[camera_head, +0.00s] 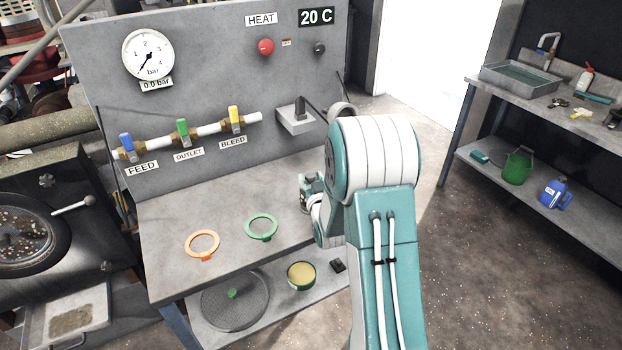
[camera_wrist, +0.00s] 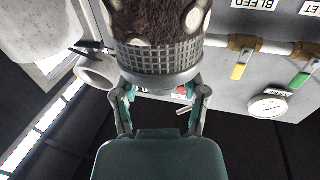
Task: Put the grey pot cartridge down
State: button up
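The grey pot cartridge (camera_wrist: 160,59) fills the upper middle of the wrist view. It has a grey lattice wall, a smooth grey band and dark brown contents with pale round patches. My gripper (camera_wrist: 162,84) has one finger on each side of the band and is shut on it. The pot's far end is cut off by the frame edge. In the head view my arm covers most of this area, and I cannot make out the pot there. The wrist view appears upside down, with the panel behind the pot.
The grey bench top (camera_head: 175,230) holds an orange ring (camera_head: 190,237) and a green ring (camera_head: 249,233). A grey bracket (camera_head: 296,120) and a round grey fitting (camera_head: 342,108) project from the panel. The lower shelf holds a yellow-filled tin (camera_head: 301,274). Another bench stands right.

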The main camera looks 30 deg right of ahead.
jog(key=shift+a+r, duration=0.15)
jog(key=shift+a, duration=0.05)
jog(key=v, duration=1.2)
jog(key=s+a+r+n+g+y, duration=0.1)
jog(key=s+a+r+g+y, duration=0.1)
jog(key=s+a+r+g, duration=0.4)
jog(key=s+a+r+g+y, duration=0.1)
jog(key=s+a+r+g, duration=0.2)
jog(key=s, duration=0.5)
jog(key=s+a+r+n+g+y, duration=0.1)
jog(key=s+a+r+g, duration=0.2)
jog(key=s, duration=0.5)
jog(key=shift+a+r+n, duration=0.3)
jog(key=shift+a+r, duration=0.55)
jog(key=shift+a, duration=0.3)
